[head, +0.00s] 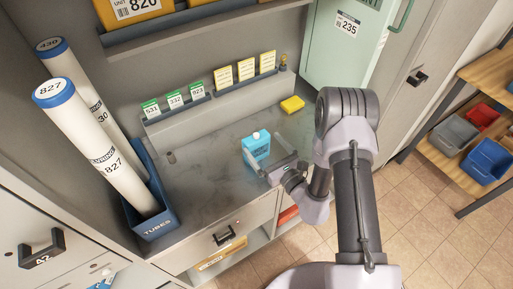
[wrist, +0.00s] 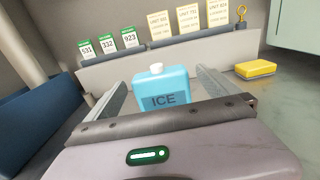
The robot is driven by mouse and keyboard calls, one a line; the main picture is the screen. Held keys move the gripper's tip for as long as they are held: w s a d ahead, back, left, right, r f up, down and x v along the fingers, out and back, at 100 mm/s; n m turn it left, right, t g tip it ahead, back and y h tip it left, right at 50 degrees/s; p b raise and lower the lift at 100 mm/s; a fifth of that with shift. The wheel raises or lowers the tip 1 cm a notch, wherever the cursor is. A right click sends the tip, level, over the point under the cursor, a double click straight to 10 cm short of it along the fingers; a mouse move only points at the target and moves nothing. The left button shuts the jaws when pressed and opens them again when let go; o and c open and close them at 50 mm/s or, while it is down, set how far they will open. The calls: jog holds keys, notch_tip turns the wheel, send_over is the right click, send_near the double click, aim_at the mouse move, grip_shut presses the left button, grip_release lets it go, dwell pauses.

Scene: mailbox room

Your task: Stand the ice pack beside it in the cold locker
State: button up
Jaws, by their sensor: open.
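The blue ice pack (head: 256,146) with a white cap stands upright on the grey counter (head: 205,180). In the wrist view the ice pack (wrist: 162,88) faces me with its ICE label, the lower part hidden by my gripper. My gripper (head: 263,155) is open at the ice pack; in the wrist view its fingers (wrist: 163,88) stand to the left and right of it, with no clear grip. No compartment is clearly marked as the cold locker in these views.
A blue tube bin (head: 158,222) holds long white tubes at the left. A yellow sponge-like block (head: 292,104) lies at the counter's back right. Card racks (head: 180,122) line the back. A mint green cabinet (head: 340,55) stands behind right; a shelf with bins (head: 487,160) stands far right.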

aim_at(260, 141)
jog(key=x, duration=0.5)
jog(key=shift+s+a+b, duration=0.1)
jog(key=shift+s+b, duration=0.05)
jog(key=shift+b, duration=0.2)
jog(key=c, duration=1.9)
jog(key=shift+r, duration=0.1)
